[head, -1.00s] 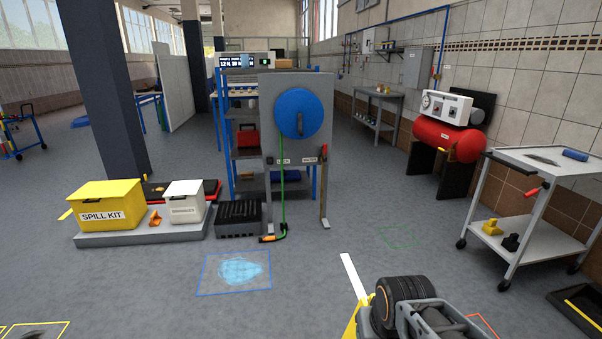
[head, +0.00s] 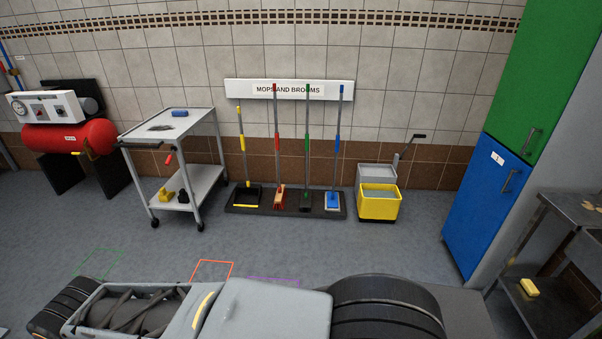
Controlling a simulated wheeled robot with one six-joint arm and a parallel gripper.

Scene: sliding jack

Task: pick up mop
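A row of long-handled tools stands upright against the tiled wall, under a white sign reading "MOPS AND BROOMS" (head: 289,89). At the right end is a blue-handled tool with a flat blue and pale head, which looks like the mop (head: 338,140). To its left stand a green-handled tool (head: 307,150) with a dark head, a red-handled broom (head: 277,150), and a yellow-handled tool (head: 242,150) by a black dustpan. Their heads rest on a dark floor tray (head: 262,212). My gripper is not in view.
A grey machine (head: 270,312) with large black tyres lies across the near foreground. A yellow and grey mop bucket (head: 379,206) stands right of the tools, a white cart (head: 205,180) left. A blue and green cabinet (head: 484,210) stands right. Floor before the tray is clear.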

